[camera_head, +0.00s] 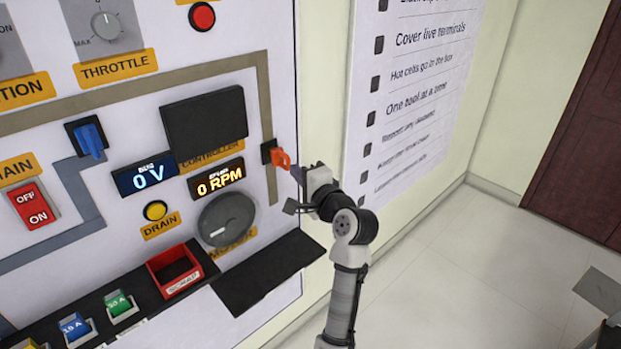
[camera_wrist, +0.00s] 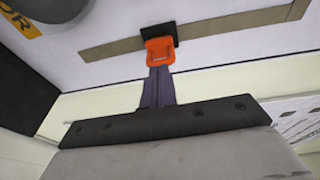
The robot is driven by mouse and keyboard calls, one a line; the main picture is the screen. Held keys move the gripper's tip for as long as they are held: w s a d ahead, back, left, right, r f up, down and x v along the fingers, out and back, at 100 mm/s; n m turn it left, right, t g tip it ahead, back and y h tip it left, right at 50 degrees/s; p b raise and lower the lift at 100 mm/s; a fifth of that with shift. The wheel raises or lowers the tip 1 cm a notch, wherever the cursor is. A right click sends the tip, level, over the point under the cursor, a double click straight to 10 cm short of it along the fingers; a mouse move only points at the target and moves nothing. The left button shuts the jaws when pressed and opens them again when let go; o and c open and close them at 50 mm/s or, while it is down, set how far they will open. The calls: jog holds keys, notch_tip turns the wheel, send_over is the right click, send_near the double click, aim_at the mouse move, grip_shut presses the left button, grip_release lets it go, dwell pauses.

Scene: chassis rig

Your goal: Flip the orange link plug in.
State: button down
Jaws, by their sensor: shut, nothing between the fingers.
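The orange link plug (camera_head: 280,158) sits at a black socket (camera_head: 268,151) on the right part of the white panel, on a tan line. It sticks out from the panel and looks tilted. In the wrist view the orange plug (camera_wrist: 158,50) shows below its black base (camera_wrist: 158,33). My gripper (camera_head: 297,174) is right beside the plug, on its right. In the wrist view my dark fingers (camera_wrist: 157,80) are together, with their tips at the plug's near edge. Nothing shows between them. I cannot tell whether they touch the plug.
Left of the plug are a black box (camera_head: 205,120), the RPM display (camera_head: 216,179) and the motor disc (camera_head: 227,218). A black shelf (camera_head: 268,272) juts out below. A red scrap bin (camera_head: 174,270) stands further left. A checklist poster (camera_head: 415,90) hangs on the right wall.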

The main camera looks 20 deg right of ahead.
aim_at(279, 158)
jog(key=shift+w, duration=0.75)
jog(key=shift+w+a, duration=0.1)
jog(key=shift+w+a+p, duration=0.25)
jog(key=shift+w, duration=0.35)
jog(key=shift+w+a+p, duration=0.25)
jog(key=shift+w, duration=0.35)
jog(key=shift+s+r, duration=0.1)
